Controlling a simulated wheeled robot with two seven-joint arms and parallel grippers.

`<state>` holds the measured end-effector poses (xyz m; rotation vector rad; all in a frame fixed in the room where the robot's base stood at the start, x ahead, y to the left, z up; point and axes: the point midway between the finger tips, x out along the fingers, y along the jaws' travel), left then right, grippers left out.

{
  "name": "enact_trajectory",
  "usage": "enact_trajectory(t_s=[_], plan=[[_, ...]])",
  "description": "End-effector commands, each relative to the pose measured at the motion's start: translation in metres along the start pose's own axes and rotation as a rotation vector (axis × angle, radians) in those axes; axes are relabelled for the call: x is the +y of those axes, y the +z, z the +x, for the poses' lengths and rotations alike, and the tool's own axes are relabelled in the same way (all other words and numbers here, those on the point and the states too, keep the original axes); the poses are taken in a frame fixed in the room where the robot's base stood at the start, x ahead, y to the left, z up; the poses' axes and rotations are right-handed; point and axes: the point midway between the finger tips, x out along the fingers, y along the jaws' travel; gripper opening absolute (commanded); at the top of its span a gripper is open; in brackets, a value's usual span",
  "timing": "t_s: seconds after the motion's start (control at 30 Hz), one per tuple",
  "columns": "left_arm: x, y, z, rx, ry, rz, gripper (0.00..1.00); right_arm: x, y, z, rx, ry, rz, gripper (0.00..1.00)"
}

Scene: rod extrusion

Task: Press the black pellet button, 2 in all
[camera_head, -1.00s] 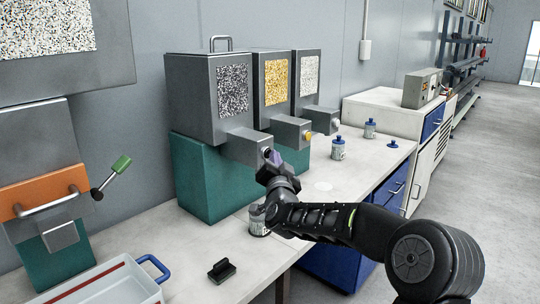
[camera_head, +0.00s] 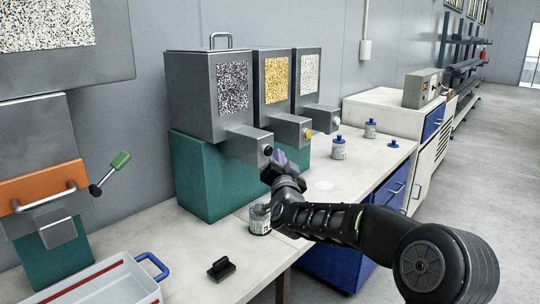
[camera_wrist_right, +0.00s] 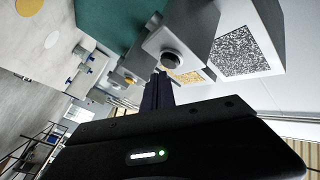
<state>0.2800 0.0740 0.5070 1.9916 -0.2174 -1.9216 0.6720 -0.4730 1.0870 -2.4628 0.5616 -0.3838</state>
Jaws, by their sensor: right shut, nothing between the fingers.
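The black button (camera_head: 268,150) sits on the front of the spout box of the nearest grey dispenser (camera_head: 204,98), whose window shows black and white pellets. It also shows in the right wrist view (camera_wrist_right: 172,60), just beyond the fingertips. My right gripper (camera_head: 281,159) is shut and empty, a little to the right of the black button, with a small gap between them. Its fingers also show in the right wrist view (camera_wrist_right: 160,78). A jar (camera_head: 260,219) stands on the bench below the spout, partly hidden by my right arm. My left gripper is not in view.
Two more dispensers stand behind, with a yellow button (camera_head: 308,134) and a white button (camera_head: 336,122). Jars (camera_head: 339,149) with blue lids stand farther along the bench. A tray (camera_head: 110,284) with a blue handle and a black stamp-like block (camera_head: 221,269) lie in front.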

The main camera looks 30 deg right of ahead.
Motion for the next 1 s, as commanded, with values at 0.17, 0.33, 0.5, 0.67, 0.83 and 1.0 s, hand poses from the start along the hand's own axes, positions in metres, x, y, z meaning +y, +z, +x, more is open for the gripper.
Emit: enact_trajectory(t_s=[0.17,0.33,0.5,0.67,0.83,1.0], plan=[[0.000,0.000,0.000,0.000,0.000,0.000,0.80,0.000,-0.001,0.000,0.000,0.000,0.000,0.00],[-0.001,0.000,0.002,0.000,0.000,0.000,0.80,0.001,-0.001,-0.001,0.002,0.000,-0.001,0.00],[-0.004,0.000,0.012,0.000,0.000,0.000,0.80,0.008,-0.006,-0.009,0.004,-0.001,-0.002,0.00],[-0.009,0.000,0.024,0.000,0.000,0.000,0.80,0.017,-0.014,-0.021,0.004,0.000,-0.002,0.00],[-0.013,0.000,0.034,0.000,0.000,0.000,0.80,0.024,-0.022,-0.032,0.003,0.000,-0.002,0.00],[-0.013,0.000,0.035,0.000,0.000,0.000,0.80,0.026,-0.026,-0.035,0.002,0.000,0.000,0.00]])
